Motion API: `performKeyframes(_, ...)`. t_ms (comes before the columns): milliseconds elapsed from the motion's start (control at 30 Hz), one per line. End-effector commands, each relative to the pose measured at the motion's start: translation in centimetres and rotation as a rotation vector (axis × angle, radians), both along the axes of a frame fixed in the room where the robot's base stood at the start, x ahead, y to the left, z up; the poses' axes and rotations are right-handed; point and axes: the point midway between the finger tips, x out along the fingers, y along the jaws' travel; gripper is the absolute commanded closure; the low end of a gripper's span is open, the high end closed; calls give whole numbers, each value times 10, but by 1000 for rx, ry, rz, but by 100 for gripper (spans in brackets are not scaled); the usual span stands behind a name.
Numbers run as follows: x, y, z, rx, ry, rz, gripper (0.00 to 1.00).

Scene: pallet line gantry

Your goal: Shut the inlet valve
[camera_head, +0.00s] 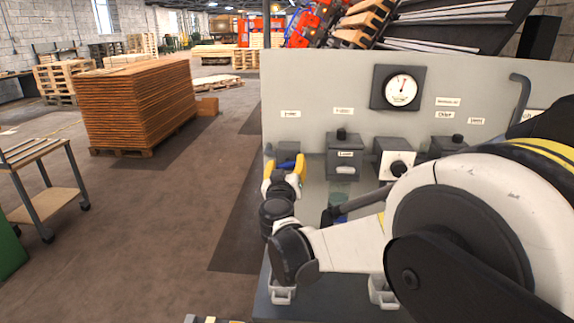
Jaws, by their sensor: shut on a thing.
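A grey panel (310,85) stands at the right with a bench surface in front of it. My gripper (286,166) is at the panel's left side, and its yellow fingers are closed around a small blue part, seemingly a valve handle (287,166). A dark grey block (288,148) sits right behind this blue part. My gripper hides most of the blue part and its mount, so its exact turn angle cannot be told. The label (290,114) above it is too small to read, so I cannot confirm that this is the inlet valve.
A round gauge (402,89) is on the panel. A grey box with a black knob (344,157) and one with a white dial (396,160) stand right of my gripper. My arm covers the panel's right side. Stacked boards (140,100) and a cart (45,185) stand left across open floor.

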Motion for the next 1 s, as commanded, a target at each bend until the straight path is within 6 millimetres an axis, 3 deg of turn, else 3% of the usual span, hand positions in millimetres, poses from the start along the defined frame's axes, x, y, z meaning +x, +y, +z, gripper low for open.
performKeyframes(1000, 0, 3, -4, -954, 33, 0, 72)
